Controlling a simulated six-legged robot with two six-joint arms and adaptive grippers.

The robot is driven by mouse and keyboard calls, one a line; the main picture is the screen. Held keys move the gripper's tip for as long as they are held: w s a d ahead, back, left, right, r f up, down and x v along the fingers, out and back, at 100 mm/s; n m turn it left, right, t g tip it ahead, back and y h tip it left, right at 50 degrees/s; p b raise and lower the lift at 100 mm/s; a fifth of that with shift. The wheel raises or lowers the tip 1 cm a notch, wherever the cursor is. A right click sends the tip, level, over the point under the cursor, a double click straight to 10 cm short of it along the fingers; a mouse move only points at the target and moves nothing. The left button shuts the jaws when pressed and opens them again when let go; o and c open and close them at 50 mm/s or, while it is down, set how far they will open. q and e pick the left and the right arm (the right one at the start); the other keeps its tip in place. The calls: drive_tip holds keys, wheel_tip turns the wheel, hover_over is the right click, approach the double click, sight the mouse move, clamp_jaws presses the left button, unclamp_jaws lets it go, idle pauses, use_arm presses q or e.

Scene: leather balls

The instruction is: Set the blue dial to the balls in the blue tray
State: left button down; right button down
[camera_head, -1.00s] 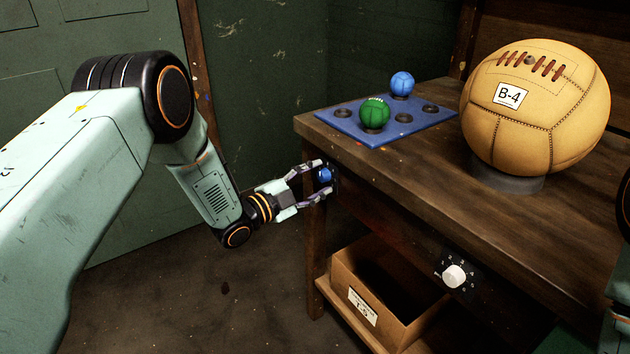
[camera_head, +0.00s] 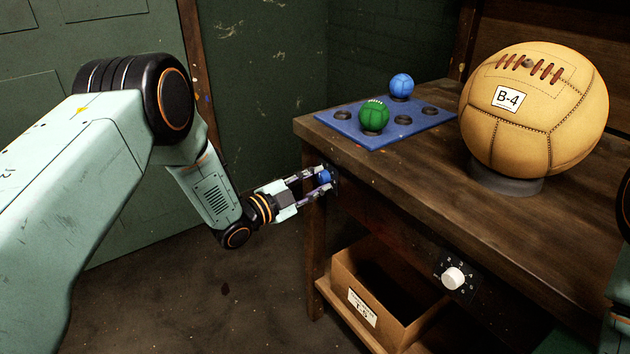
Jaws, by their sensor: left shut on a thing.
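The blue dial (camera_head: 324,177) is on the bench front near its left corner. My left gripper (camera_head: 322,184) has its fingers on either side of the dial and is shut on it. The dial's markings are too small and too covered to read. The blue tray (camera_head: 350,132) lies flat on the bench top. A green ball (camera_head: 374,116) and a blue ball (camera_head: 401,85) sit in it, and several other round recesses are empty. My right gripper is not in view.
A big tan leather ball (camera_head: 535,120) marked B-4 rests on a grey ring stand (camera_head: 505,180). A white dial (camera_head: 453,279) is on the bench front further right. A cardboard box (camera_head: 345,285) with a label stands on the lower shelf.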

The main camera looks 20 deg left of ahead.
use_arm(q)
drive_tip(key=n+p, duration=0.1)
drive_tip(key=n, duration=0.2)
drive_tip(key=shift+r+n+g+p, duration=0.1)
drive_tip(key=shift+n+g+p, duration=0.2)
drive_tip(key=shift+n, duration=0.1)
drive_tip(key=shift+n+g+p, duration=0.3)
drive_tip(key=shift+n+p, duration=0.2)
drive_tip(key=shift+n, duration=1.3)
drive_tip(key=c, duration=1)
unclamp_jaws()
drive_tip(key=shift+c, duration=0.2)
drive_tip(key=shift+a, duration=0.1)
drive_tip(key=f+v, duration=0.1)
drive_tip(key=v, duration=1.1)
drive_tip(key=shift+r, duration=0.4)
